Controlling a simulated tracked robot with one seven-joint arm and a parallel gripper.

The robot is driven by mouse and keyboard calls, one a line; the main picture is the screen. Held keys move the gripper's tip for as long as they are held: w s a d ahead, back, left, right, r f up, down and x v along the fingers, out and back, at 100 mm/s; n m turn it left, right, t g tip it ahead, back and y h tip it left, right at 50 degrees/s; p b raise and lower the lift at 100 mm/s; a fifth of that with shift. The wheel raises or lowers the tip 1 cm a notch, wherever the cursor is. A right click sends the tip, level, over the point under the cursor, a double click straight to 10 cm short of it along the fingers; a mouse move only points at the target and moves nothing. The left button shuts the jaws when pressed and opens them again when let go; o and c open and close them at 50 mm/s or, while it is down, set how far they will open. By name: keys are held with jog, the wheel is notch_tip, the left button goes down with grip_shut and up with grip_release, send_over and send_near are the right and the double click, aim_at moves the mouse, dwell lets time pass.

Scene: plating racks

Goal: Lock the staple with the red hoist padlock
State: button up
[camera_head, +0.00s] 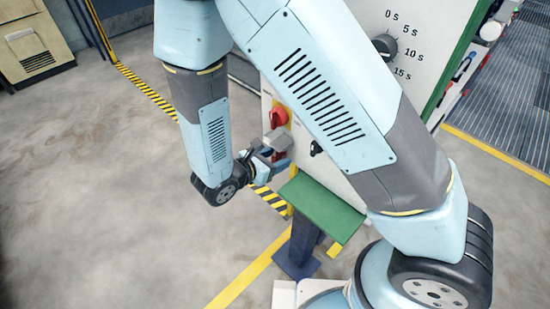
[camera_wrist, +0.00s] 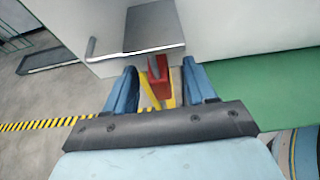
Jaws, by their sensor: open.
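The red padlock (camera_wrist: 158,80) shows in the wrist view below the front edge of a grey metal box (camera_wrist: 152,25). My gripper (camera_wrist: 160,72) is open, with one blue finger on each side of the padlock; I see gaps and no clear contact. The staple and the padlock's shackle cannot be made out; the grey box and my fingers hide that area.
A green shelf (camera_head: 318,205) juts out low, right of my gripper. A black knob (camera_head: 316,148) and a timer dial (camera_head: 384,48) are on the panel. A bent grey lever (camera_wrist: 91,48) stands left of the box. Open floor (camera_head: 110,200) lies left.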

jog(key=v, duration=1.3)
jog(key=shift+s+a+r, duration=0.2)
jog(key=shift+s, duration=0.1)
